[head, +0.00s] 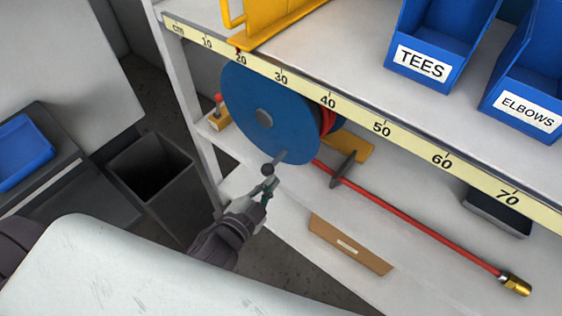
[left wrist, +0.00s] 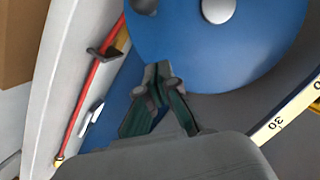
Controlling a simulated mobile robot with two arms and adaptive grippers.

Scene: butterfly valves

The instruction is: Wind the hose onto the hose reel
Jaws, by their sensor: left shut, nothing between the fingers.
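The hose reel (head: 262,92) is a blue disc with a grey hub, mounted under the shelf edge; the disc also fills the top of the left wrist view (left wrist: 205,55). A crank handle with a dark round knob (head: 268,169) sticks out near the disc's lower rim; the knob also shows in the left wrist view (left wrist: 143,5). The red hose (head: 420,224) runs from the reel past a dark guide to a brass end (head: 515,285) at lower right. My left gripper (head: 268,186) is shut and empty, just below the knob. My right gripper is not in view.
A measuring strip (head: 381,130) edges the upper shelf, which bears a yellow holder (head: 262,28) and blue bins labelled TEES (head: 421,64) and ELBOWS (head: 528,110). A cardboard box (head: 349,244) lies below. A dark bin (head: 155,180) stands left of the shelf upright.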

